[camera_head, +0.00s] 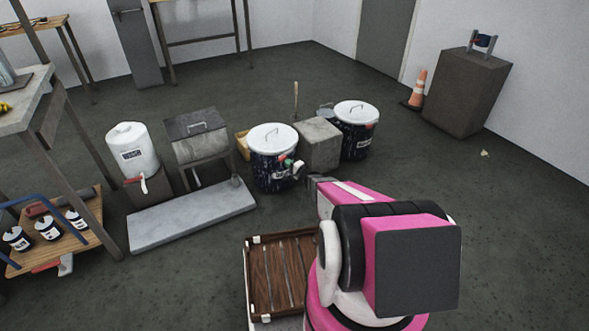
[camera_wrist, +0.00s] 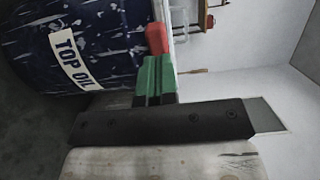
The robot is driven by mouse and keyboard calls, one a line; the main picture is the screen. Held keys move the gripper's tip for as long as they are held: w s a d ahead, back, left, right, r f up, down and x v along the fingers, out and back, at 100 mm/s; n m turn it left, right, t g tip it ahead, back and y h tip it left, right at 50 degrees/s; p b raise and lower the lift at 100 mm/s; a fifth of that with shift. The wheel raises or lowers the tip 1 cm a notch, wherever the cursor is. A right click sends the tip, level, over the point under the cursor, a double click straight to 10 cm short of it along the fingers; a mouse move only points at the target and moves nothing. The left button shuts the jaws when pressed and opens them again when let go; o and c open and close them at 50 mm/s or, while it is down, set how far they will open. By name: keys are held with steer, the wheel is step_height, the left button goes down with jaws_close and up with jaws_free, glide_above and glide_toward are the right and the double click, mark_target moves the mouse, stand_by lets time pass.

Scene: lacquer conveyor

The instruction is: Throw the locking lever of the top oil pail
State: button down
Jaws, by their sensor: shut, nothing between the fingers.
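The top oil pail (camera_head: 262,172) is a dark blue, white-flecked drum with a white lid and wire handle, on the floor at middle. In the wrist view the pail (camera_wrist: 40,35) lies sideways at upper left, its label reading TOP OIL. The locking lever's red grip (camera_wrist: 156,38) shows by the pail's rim; it is a small red spot in the head view (camera_head: 283,157). My gripper (camera_wrist: 155,63) has its green fingers together, with nothing between them. The fingertips are right by the red grip; I cannot tell if they touch. The rest of the lever is hidden.
A grey block (camera_head: 320,146) stands right of the pail, then a similar lidded pail (camera_head: 355,143). A grey lidded box (camera_head: 198,140) and a white container (camera_head: 131,151) stand left, behind a low slab (camera_head: 192,213). Open floor lies to the right.

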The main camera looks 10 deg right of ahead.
mark_target(282, 161)
steer(key=shift+x, duration=0.85)
steer(key=shift+w+a, duration=0.9)
steer(key=shift+a, duration=0.3)
